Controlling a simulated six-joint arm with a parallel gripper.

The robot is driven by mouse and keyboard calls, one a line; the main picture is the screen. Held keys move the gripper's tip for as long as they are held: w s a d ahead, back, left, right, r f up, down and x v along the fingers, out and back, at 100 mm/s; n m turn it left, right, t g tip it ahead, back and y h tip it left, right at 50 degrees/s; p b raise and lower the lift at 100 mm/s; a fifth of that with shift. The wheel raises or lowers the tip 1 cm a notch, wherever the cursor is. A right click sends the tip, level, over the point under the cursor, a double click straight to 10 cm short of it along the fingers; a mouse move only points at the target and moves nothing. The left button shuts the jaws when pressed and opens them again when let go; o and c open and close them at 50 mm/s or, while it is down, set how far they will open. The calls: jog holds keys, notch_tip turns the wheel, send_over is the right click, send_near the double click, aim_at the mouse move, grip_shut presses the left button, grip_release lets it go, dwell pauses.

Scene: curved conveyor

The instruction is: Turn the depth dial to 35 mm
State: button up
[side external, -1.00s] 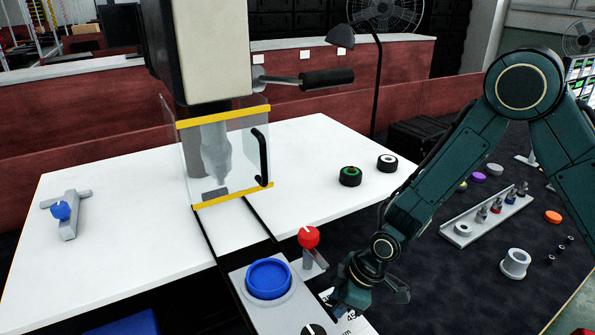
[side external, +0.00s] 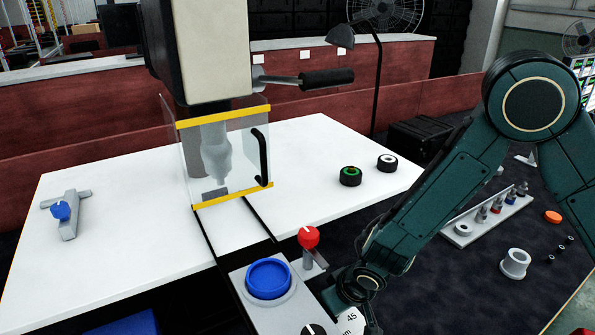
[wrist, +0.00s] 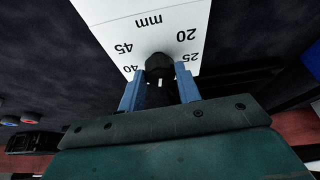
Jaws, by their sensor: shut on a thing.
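The depth dial (wrist: 159,66) is a black knob on a white scale plate (wrist: 120,12) in the wrist view. The plate reads mm, with 45 and 40 on the left and 20 and 25 on the right. A small pale mark shows on the knob's lower side, between 40 and 25; the scale there is hidden by my gripper. My gripper (wrist: 160,88) has its two blue fingers either side of the knob, shut on it. In the side view part of the plate (side external: 350,319) shows its 45, below my wrist; the dial is hidden there.
Another black knob (side external: 313,330) is at the bottom edge. A tray of bits (side external: 480,229) lies to the right.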

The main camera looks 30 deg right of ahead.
jog(key=shift+m+h, duration=0.4)
jog(key=shift+m, duration=0.7)
jog(key=o, duration=1)
jog(key=shift+c, duration=0.2)
jog(key=shift+a, duration=0.1)
jog(key=v, duration=0.7)
jog(key=shift+r, duration=0.25)
jog(key=shift+s, duration=0.1)
